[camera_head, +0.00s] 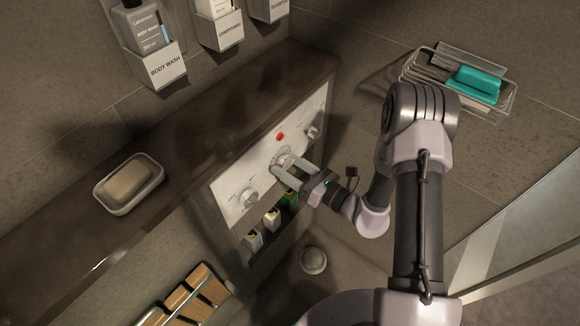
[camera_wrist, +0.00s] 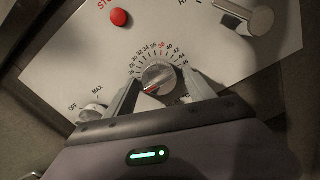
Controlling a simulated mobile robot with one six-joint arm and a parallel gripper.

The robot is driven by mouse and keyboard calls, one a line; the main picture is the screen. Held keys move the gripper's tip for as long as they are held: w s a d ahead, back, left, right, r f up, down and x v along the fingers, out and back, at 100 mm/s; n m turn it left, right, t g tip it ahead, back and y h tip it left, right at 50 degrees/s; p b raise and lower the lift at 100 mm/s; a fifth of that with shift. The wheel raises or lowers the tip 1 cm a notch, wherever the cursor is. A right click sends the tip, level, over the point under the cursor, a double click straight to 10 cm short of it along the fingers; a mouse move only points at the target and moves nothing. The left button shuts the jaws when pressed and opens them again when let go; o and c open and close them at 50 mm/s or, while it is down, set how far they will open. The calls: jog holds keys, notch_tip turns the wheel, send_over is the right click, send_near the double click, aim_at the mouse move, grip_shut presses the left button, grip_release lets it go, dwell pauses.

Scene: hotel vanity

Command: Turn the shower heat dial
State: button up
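The heat dial (camera_wrist: 158,77) is a round silver knob on the white control panel, ringed by a printed number scale with a red mark near 38. In the head view the dial (camera_head: 284,159) sits mid-panel and is partly covered by my gripper. My gripper (camera_head: 290,168) is at the panel with its two fingers spread, one on each side of the dial. In the wrist view the fingertips flank the knob closely. I cannot tell whether either finger touches it.
A red stop button (camera_wrist: 121,17) is above the dial. An OFF/MAX knob (camera_wrist: 93,112) is at left and a lever handle (camera_wrist: 247,18) at upper right. A dark ledge (camera_head: 225,115) with a soap dish (camera_head: 118,209) runs above the panel. Small bottles (camera_head: 272,219) stand below it.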

jog(key=c, duration=1.2)
jog(key=shift+m, duration=0.3)
jog(key=m+p, duration=0.1)
jog(key=m, duration=0.1)
jog(key=m+p, duration=0.2)
jog(key=shift+s+a+r+m, duration=0.1)
jog(key=shift+r+m, duration=0.05)
jog(key=shift+m, duration=0.15)
jog(key=m+p, duration=0.2)
jog(key=m, duration=0.3)
jog(key=shift+p, duration=0.4)
jog(key=m+p, duration=0.1)
jog(key=m, duration=0.4)
jog(key=shift+r+m+p, duration=0.1)
jog(key=shift+m+p, duration=0.3)
jog(key=m+p, duration=0.1)
jog(key=m, duration=0.5)
